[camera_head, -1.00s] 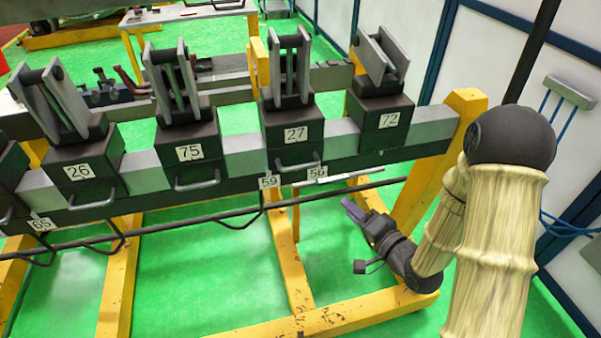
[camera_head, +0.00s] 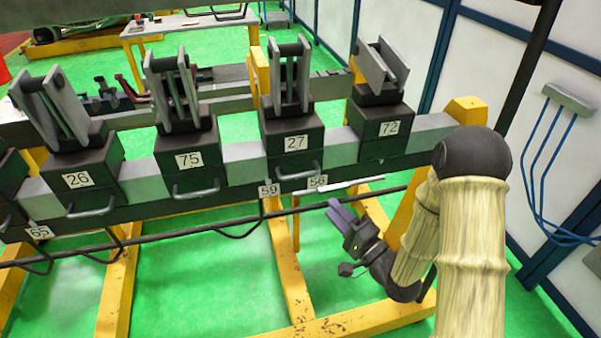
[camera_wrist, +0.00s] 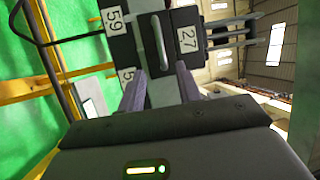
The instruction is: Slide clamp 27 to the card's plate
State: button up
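Clamp 27 (camera_head: 293,143) is a dark block with upright grey jaws, sitting on the rail between clamps 75 and 72. Its grey handle (camera_head: 298,171) faces me. Plate 59 (camera_head: 269,190) and plate 56 (camera_head: 317,182) are on the rail's front below it. My gripper (camera_head: 336,212) is below and right of the handle, empty. In the wrist view my gripper (camera_wrist: 158,88) has its two fingers apart. The handle (camera_wrist: 161,42) appears beyond the fingertips, between their lines, not visibly touched. Plate 56 (camera_wrist: 128,78) is partly hidden by a finger there. I cannot make out a readable card.
Clamp 75 (camera_head: 188,161) stands left of clamp 27 and clamp 72 (camera_head: 388,128) right, with bare rail on both sides. Clamp 26 (camera_head: 77,180) is farther left. A dark horizontal bar (camera_head: 190,229) and yellow legs (camera_head: 290,270) lie below the rail.

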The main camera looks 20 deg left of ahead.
aim_at(301, 175)
jog(key=p+x, duration=0.2)
jog(key=x, duration=1.1)
jog(key=shift+w+a, duration=0.3)
jog(key=shift+c, duration=0.4)
grip_shut()
